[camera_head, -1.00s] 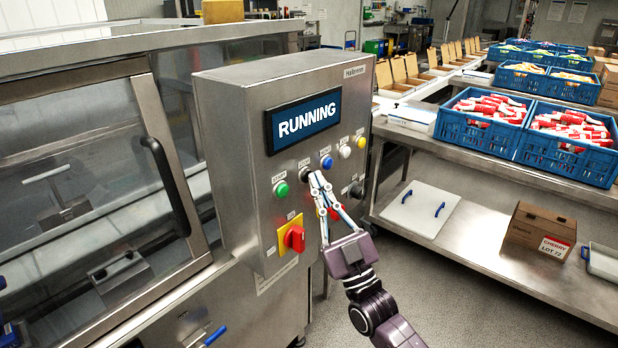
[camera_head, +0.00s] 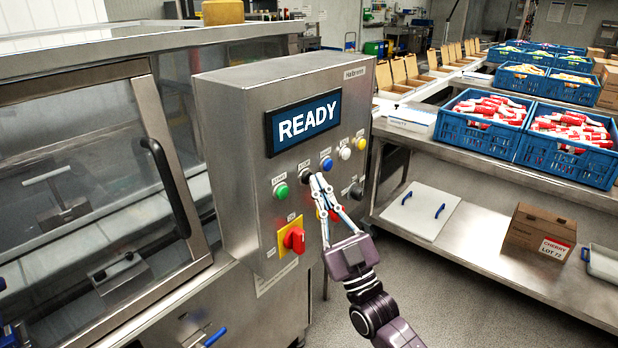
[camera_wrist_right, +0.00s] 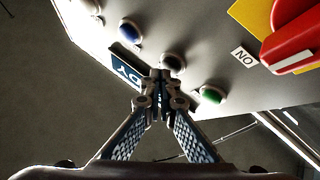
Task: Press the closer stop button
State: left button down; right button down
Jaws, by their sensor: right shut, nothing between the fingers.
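The grey control box of the closer (camera_head: 225,140) carries a display (camera_head: 304,122) that reads READY. Below it is a row of buttons, with the dark stop button (camera_head: 306,177) between the green start button (camera_head: 281,190) and the blue button (camera_head: 326,163). My right gripper (camera_head: 317,177) is shut and empty, its fingertips at the stop button and partly covering it. In the right wrist view the fingertips (camera_wrist_right: 160,76) overlap the lower edge of the stop button (camera_wrist_right: 173,62); I cannot tell whether they touch. My left gripper is not in view.
A red rotary switch (camera_head: 294,239) on a yellow plate sits below the buttons. White (camera_head: 345,153) and yellow (camera_head: 361,144) buttons lie further right. A steel bench with blue crates (camera_head: 480,133) stands to the right. A door handle (camera_head: 163,185) is at left.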

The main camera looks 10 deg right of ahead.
jog(key=shift+s+d, duration=0.35)
jog(key=shift+s, duration=0.1)
jog(key=s+d+p, duration=0.1)
jog(key=s, duration=0.1)
jog(key=s+d, duration=0.2)
jog(key=shift+p, duration=0.35)
dwell(0.5)
